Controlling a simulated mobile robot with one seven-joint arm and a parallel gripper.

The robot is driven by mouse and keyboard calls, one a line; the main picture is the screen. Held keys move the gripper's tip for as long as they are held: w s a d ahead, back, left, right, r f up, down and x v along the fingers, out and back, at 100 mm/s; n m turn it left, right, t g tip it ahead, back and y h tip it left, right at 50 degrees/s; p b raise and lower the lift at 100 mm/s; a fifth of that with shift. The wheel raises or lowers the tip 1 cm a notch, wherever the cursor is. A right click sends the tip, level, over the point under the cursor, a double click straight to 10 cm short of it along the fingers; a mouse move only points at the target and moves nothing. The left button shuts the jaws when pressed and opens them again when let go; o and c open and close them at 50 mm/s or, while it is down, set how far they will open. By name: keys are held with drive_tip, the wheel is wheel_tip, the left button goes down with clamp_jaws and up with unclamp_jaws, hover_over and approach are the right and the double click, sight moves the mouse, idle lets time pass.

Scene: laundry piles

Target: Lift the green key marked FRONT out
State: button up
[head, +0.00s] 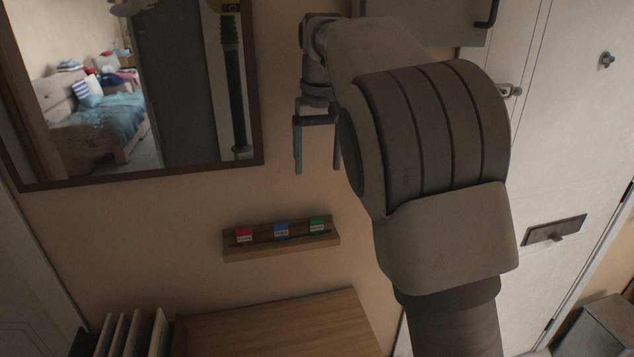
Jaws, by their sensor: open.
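A small green key tag (317,224) sits at the right end of a wooden wall rack (284,251). Its marking is too small to read. A blue tag (281,230) sits in the middle of the rack and a red tag (244,235) at its left end. My gripper (317,168) is open and empty, with its fingers pointing down. In the picture it is above the rack and apart from it. How far it stands from the wall is hard to tell.
A framed mirror (135,181) hangs at upper left, reflecting a bed. A wooden surface (285,325) lies below the rack, with upright pale panels (130,335) at its left. A white door (560,130) with handles is at right. The wall around the rack is bare.

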sight(316, 219)
drive_tip(key=f, duration=0.5)
drive_tip(key=w+f, duration=0.1)
drive_tip(key=f, duration=0.5)
drive_tip(key=w+f, duration=0.1)
drive_tip(key=f, duration=0.4)
drive_tip(key=shift+a+f, duration=0.15)
drive_tip(key=shift+f, duration=0.15)
clamp_jaws()
drive_tip(key=shift+r+p, duration=1.05)
drive_tip(key=shift+r, duration=0.2)
drive_tip(key=shift+r+p, duration=1)
drive_tip(key=shift+r, duration=0.35)
drive_tip(key=shift+s+f, duration=0.1)
drive_tip(key=shift+s, duration=0.05)
